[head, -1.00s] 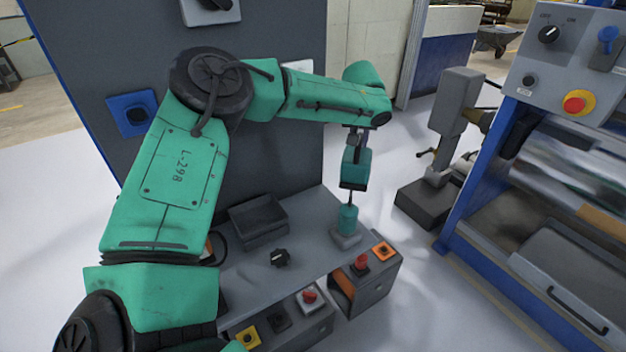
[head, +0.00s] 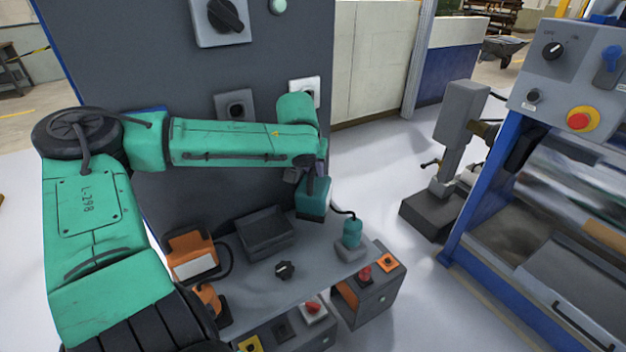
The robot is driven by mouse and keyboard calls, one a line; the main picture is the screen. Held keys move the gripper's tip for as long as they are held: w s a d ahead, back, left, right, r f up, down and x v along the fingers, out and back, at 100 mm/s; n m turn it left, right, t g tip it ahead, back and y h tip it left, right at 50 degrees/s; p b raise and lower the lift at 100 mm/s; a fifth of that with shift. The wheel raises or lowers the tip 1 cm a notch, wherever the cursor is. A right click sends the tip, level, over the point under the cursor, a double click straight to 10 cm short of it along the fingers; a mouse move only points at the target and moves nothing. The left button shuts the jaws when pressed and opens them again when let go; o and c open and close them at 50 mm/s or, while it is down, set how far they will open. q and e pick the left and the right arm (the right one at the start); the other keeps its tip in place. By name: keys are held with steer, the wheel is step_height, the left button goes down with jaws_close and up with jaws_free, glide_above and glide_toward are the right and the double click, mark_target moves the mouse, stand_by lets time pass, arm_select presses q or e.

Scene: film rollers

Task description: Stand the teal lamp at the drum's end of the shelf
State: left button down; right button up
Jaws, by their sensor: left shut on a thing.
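The teal lamp (head: 312,201), a block-like body with a dark lower edge, hangs below my left gripper (head: 318,172), which is shut on it. It shows over the back right part of the grey shelf (head: 312,284); I cannot tell whether it touches. A dark bent stem or cord runs from its lower right towards a teal cylinder (head: 352,233) on a grey foot (head: 351,250) at the shelf's right end; I cannot tell if they are joined. The shiny drum (head: 575,175) sits in the blue-framed machine at right. My right gripper is out of view.
A dark open tray (head: 265,235), a black knob (head: 284,270) and an orange device (head: 193,262) are on the shelf. Red (head: 365,273) and orange (head: 389,262) controls sit at its front right. A tall dark panel (head: 270,60) rises behind. Open floor separates shelf and machine.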

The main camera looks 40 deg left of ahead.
mark_target(314, 189)
arm_select(q)
steer(key=shift+s+r, duration=0.1)
steer(key=shift+f, duration=1.85)
steer(key=c, duration=1.2)
jaws_free()
steer(key=shift+s+f, duration=0.1)
steer(key=shift+f, duration=0.1)
steer(key=o, duration=0.4)
steer(key=shift+o, duration=0.2)
